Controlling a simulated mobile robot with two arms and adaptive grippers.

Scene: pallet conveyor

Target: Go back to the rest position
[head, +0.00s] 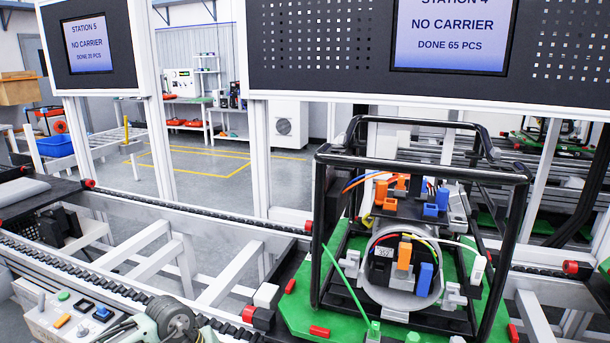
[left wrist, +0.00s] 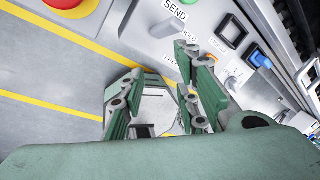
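My left gripper (head: 172,320) shows at the bottom left of the head view, beside the control panel (head: 72,318), with part of it cut off by the frame edge. In the left wrist view, its two green-padded fingers (left wrist: 160,98) are spread apart with nothing between them. They are close to the panel (left wrist: 150,45), which has a green SEND button (left wrist: 172,8), a blue switch (left wrist: 259,58) and a dark switch (left wrist: 231,32). Whether a finger touches the panel is unclear. My right gripper is not in view.
A black-framed carrier (head: 323,215) with a wired motor unit stands on a green pallet (head: 296,310) at right. Conveyor rails (head: 200,228) run across. Overhead screens (head: 88,45) and (head: 450,35) read NO CARRIER. Open floor with yellow lines (head: 215,160) lies behind.

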